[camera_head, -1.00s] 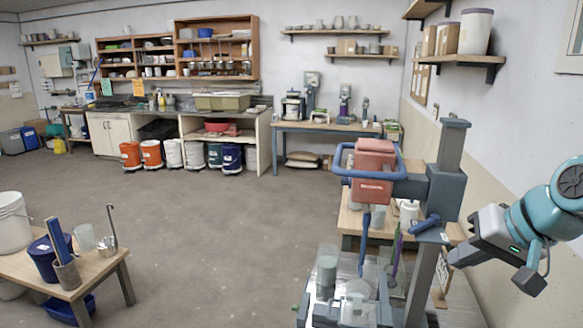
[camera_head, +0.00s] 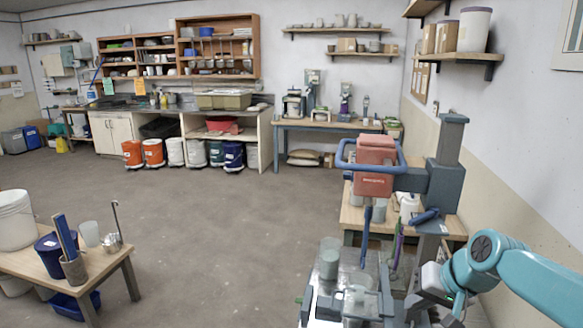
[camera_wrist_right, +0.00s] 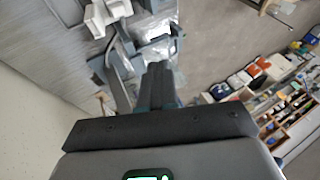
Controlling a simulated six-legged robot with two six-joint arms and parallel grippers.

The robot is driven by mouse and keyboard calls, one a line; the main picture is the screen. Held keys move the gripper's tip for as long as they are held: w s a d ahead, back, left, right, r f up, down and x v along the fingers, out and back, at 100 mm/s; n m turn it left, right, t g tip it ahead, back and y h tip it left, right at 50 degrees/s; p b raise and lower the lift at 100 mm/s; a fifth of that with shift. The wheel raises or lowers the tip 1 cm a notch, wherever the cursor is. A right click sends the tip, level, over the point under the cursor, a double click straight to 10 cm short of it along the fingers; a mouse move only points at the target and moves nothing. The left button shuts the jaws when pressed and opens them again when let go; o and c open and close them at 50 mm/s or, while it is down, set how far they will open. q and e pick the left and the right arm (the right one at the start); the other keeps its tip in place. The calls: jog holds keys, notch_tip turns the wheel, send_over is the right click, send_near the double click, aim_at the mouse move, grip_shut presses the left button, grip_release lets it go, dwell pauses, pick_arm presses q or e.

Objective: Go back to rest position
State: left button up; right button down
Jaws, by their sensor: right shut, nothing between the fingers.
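My right arm, teal and grey, comes in from the right edge of the head view. Its gripper (camera_head: 428,288) is low, by the grey mixer stand (camera_head: 447,150), and partly hard to make out against it. In the right wrist view the dark fingers (camera_wrist_right: 157,85) are together and hold nothing. The red mixer head (camera_head: 375,168) with its blue handle is left of the gripper, with a blue paddle (camera_head: 367,220) hanging below. My left gripper is not in view.
A clear cup (camera_head: 329,258) stands on the mixer's metal base near my right gripper. A wooden table (camera_head: 115,263) with buckets and tools is at lower left. A wall shelf (camera_head: 465,58) is at upper right. The middle floor is open.

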jog(key=s+a+f+g, duration=0.1)
jog(key=s+a+f, duration=0.2)
jog(key=f, duration=0.9)
jog(key=s+a+f+g, duration=0.1)
jog(key=s+a+f, duration=0.15)
jog(key=f, duration=0.95)
jog(key=s+a+f+g, duration=0.1)
jog(key=s+a+f, duration=0.2)
jog(key=s+f, duration=0.4)
jog(key=s+a+f+g, duration=0.1)
jog(key=s+a+f, duration=0.3)
jog(key=s, duration=1.1)
notch_tip(320, 180, down, 3)
jog(key=shift+r+n+g, duration=0.15)
jog(key=shift+n+g, duration=0.15)
jog(key=shift+n, duration=0.1)
jog(key=shift+w+a, duration=0.1)
